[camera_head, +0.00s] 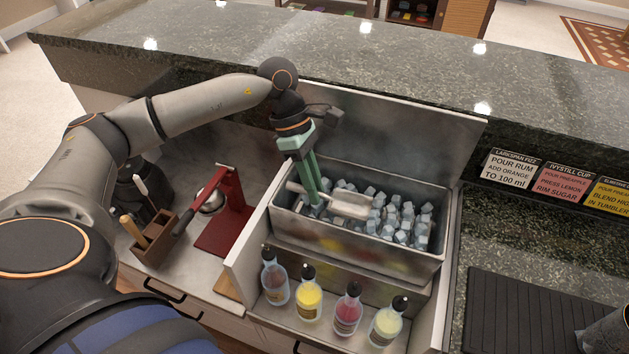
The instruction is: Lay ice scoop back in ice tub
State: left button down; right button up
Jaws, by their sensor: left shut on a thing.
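The ice tub (432,262) is a metal bin holding several pale ice cubes, heaped mostly toward its right side. The ice scoop (350,205) is light metal and lies low inside the tub's outline, its scoop end to the right among the cubes and its handle to the left. My left gripper (314,200) reaches down into the tub's left part with its green fingers shut on the scoop's handle. The fingers hide part of the handle. I cannot tell whether the scoop rests on the ice. My right gripper is not in view.
Several bottles with dark tops, one a yellow bottle (308,295), stand in front of the tub. A raised metal panel (400,125) stands behind it. A red press (230,205) and a wooden caddy (155,240) are left. A black mat (530,310) lies right.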

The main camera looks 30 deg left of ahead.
pick_arm(q)
notch_tip(320, 180, down, 6)
jog(key=b, duration=0.4)
jog(key=shift+f+b, duration=0.2)
jog(key=shift+b, duration=0.2)
jog(key=shift+f+b, duration=0.4)
jog(key=shift+b, duration=0.15)
dwell(1.3)
jog(key=c, duration=0.7)
grip_release()
jog(key=v, duration=1.2)
jog(key=shift+r, duration=0.2)
